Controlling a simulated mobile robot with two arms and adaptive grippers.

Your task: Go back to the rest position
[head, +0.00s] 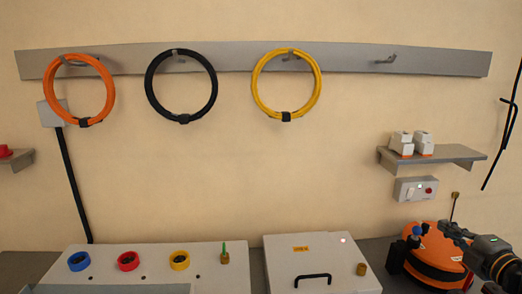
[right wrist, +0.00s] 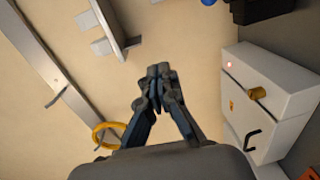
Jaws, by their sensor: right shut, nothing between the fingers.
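My right gripper (head: 447,230) comes in from the lower right of the head view, in front of the orange and black machine (head: 425,245). In the right wrist view its two dark fingers (right wrist: 159,74) meet at the tips, with nothing between them. The fingers point towards the bare wall, apart from anything. My left gripper is not in view.
Orange (head: 106,94), black (head: 148,89) and yellow (head: 257,93) coils hang from a wall rail (head: 230,54). A shelf (head: 456,153) holds white parts. A white box (head: 290,262) and a panel with coloured rings (head: 145,265) stand below.

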